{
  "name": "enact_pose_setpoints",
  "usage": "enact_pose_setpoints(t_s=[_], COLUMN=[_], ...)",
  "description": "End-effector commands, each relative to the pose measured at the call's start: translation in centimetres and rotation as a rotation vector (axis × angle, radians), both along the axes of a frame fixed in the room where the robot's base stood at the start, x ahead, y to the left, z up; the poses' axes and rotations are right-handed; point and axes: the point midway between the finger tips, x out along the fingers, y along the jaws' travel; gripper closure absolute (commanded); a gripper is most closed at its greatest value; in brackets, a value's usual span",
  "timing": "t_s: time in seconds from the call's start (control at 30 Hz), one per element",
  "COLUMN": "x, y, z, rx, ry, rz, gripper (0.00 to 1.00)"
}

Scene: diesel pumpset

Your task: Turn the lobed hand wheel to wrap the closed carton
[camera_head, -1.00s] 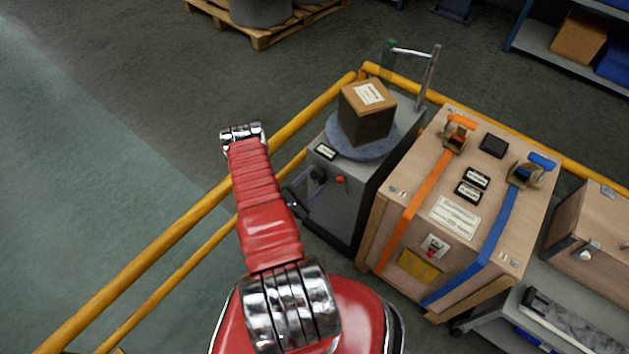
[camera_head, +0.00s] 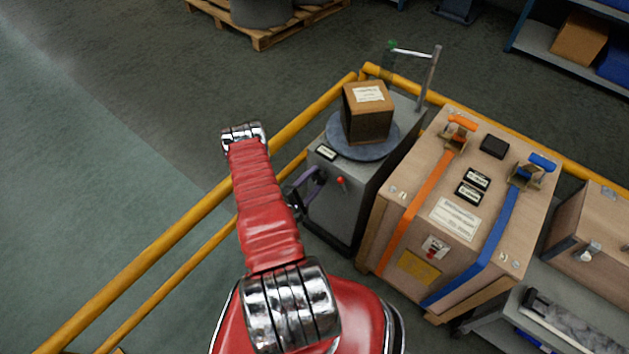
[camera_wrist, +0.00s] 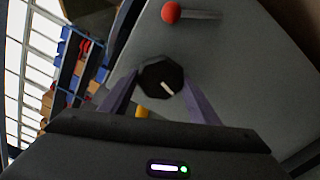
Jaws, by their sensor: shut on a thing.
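The hand wheel (camera_wrist: 162,77) is a dark, many-sided knob with a white mark on the grey machine's front panel, in the wrist view. My gripper (camera_wrist: 160,88) has its two purple fingers shut on it, one on each side. In the head view my gripper (camera_head: 309,187) reaches the panel from the left, partly behind my red arm, and the wheel cannot be made out there. The closed brown carton (camera_head: 368,117) with a white label stands upright on the round blue-grey turntable (camera_head: 340,145) on top of the machine.
A red-balled lever (camera_wrist: 171,12) juts from the panel beside the wheel; it also shows in the head view (camera_head: 340,181). Yellow rails (camera_head: 180,222) run left of and behind the machine. A strapped wooden crate (camera_head: 415,190) stands close on the right. Open floor lies left.

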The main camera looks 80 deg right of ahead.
Motion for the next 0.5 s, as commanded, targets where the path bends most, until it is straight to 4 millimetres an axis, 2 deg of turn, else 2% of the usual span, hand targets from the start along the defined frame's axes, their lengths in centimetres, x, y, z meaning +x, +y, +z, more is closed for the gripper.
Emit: enact_pose_setpoints(t_s=[0.13,0.17,0.2,0.37,0.5], x=[-0.34,-0.34,-0.33,-0.23,-0.16], y=[0.22,0.22,0.22,0.15,0.1], z=[-0.27,-0.27,-0.26,-0.19,-0.13], rx=[0.008,0.008,0.008,0.006,0.004], ry=[0.003,0.003,0.003,0.002,0.001], rz=[-0.006,-0.006,-0.006,-0.004,-0.003], gripper=[0.67,0.42,0.39,0.28,0.27])
